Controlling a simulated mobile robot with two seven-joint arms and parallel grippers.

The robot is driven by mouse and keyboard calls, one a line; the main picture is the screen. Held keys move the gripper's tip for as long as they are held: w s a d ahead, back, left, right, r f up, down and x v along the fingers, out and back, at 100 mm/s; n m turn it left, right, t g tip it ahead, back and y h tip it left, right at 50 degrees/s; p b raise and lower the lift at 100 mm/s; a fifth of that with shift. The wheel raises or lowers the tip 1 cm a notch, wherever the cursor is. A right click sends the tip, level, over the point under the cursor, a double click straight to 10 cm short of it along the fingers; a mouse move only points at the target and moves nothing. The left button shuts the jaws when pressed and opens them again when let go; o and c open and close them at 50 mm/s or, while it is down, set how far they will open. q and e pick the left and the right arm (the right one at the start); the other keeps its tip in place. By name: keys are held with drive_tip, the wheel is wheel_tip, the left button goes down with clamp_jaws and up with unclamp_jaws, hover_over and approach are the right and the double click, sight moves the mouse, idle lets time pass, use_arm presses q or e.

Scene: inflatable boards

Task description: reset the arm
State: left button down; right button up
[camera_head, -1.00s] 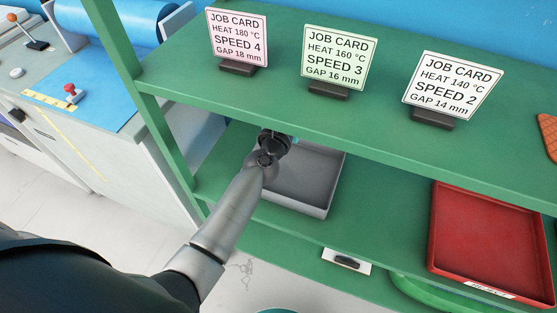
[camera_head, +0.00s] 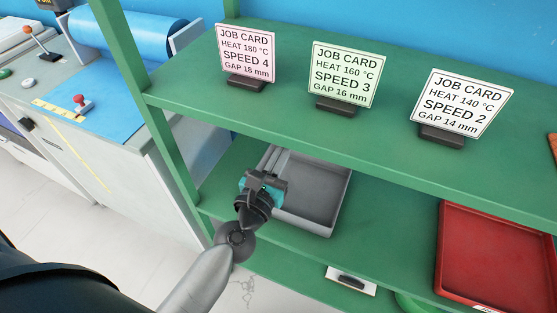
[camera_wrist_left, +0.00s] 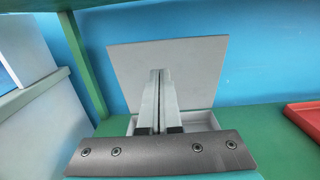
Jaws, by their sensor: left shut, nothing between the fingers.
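My left gripper (camera_head: 270,160) reaches in from the lower left, in front of the green shelf unit. Its two pale fingers are together, with nothing between them, and they point toward the grey tray (camera_head: 328,212) on the lower shelf. In the left wrist view the shut fingers (camera_wrist_left: 160,75) stand upright in the middle of the picture. They cover part of a grey panel (camera_wrist_left: 205,65) behind them. My right gripper is not in view.
Three job cards, pink (camera_head: 246,53), green (camera_head: 345,75) and white (camera_head: 460,103), stand on the upper shelf (camera_head: 300,120). A red tray (camera_head: 445,255) lies to the right on the lower shelf. A green post (camera_head: 165,150) stands close to my left arm.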

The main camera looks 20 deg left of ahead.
use_arm(q)
drive_tip(key=s, duration=0.3)
